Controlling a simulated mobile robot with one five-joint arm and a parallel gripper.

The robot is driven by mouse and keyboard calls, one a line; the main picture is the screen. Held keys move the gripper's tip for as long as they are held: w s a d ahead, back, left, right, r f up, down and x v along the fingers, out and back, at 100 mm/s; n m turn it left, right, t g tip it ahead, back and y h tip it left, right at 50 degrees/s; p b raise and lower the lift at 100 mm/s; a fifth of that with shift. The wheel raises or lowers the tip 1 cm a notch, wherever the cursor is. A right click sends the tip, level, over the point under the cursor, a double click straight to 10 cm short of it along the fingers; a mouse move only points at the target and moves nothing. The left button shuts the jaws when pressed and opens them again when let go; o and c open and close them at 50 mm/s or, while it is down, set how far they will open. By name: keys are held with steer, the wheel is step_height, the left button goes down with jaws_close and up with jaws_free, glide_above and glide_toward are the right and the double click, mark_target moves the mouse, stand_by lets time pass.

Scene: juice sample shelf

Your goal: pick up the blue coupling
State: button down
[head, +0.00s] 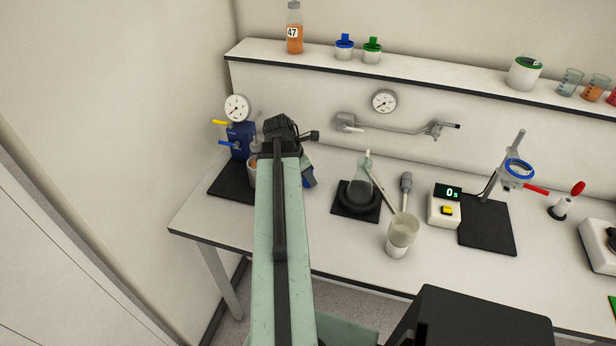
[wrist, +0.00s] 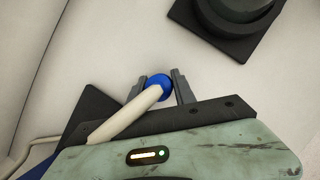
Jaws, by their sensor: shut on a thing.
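The blue coupling (wrist: 161,82) is a rounded blue end on a white hose (wrist: 125,115). In the wrist view it sits between the two dark fingers of my gripper (wrist: 161,89), which is shut on it. The hose runs from it to the lower left, over my wrist's edge. In the head view my arm hides most of the gripper and the hose. A small blue patch shows just right of my arm there, too covered to make out fully.
A blue pump unit (head: 240,141) with a yellow lever stands on a black mat (head: 228,183) at the left. A flask (head: 361,185) on a dark round base stands to the right, then a beaker (head: 402,232) and a timer (head: 444,207). A shelf (head: 430,76) runs behind.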

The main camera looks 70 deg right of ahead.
step_height(320, 180, up, 10)
steer(key=p, duration=0.8)
steer(key=shift+f+p, duration=0.25)
steer(key=shift+p, duration=0.1)
step_height(320, 180, up, 16)
steer(key=m+g+y+p, duration=0.1)
steer(key=m+p, duration=0.2)
steer(key=p, duration=1.3)
steer(key=shift+r+m, duration=0.15)
steer(key=shift+m, duration=0.15)
